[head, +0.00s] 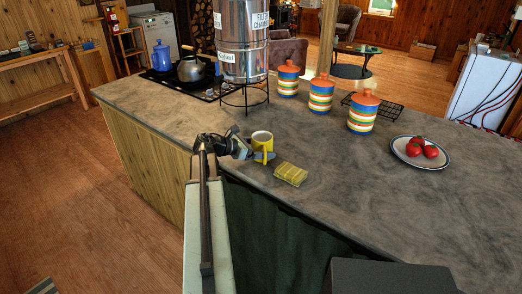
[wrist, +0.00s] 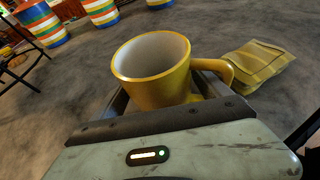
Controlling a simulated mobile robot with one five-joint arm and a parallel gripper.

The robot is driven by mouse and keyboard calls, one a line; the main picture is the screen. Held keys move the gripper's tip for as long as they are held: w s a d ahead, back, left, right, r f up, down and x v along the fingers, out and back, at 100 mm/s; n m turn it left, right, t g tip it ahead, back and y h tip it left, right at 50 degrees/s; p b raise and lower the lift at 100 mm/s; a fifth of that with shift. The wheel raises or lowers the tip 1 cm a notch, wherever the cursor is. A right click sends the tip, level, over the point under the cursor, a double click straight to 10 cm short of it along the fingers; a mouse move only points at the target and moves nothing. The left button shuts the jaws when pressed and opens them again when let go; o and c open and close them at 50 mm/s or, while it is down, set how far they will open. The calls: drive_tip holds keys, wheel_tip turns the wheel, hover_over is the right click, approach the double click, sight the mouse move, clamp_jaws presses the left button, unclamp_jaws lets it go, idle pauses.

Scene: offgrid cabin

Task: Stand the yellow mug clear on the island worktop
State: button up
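The yellow mug (head: 262,139) is upright at the near edge of the island worktop (head: 330,165), with a pale inside. In the wrist view the mug (wrist: 155,82) is straight ahead of my gripper (wrist: 180,103), its handle to the right. My gripper (head: 255,150) reaches in from the left in the head view, at worktop height, with its fingers around the lower part of the mug. The mug and the gripper body hide the fingertips, so whether they press on the mug does not show. The mug's base is also hidden.
A yellow packet (head: 291,174) lies just right of the mug; it shows too in the wrist view (wrist: 252,66). Striped canisters (head: 320,96), a plate (head: 397,151) of tomatoes and a wire rack stand farther back. A steel water filter (head: 242,40) on a black stand is behind the mug.

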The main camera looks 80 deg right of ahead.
drive_tip(key=shift+r, duration=0.1)
drive_tip(key=shift+w+a+r+p, duration=0.1)
drive_tip(key=shift+r+p, duration=0.15)
drive_tip(key=shift+p, duration=0.05)
drive_tip(key=p+v, duration=0.4)
drive_tip(key=v, duration=0.6)
drive_tip(key=shift+w+a+r, duration=0.3)
drive_tip(key=shift+w+a, duration=0.2)
drive_tip(key=shift+w, duration=0.1)
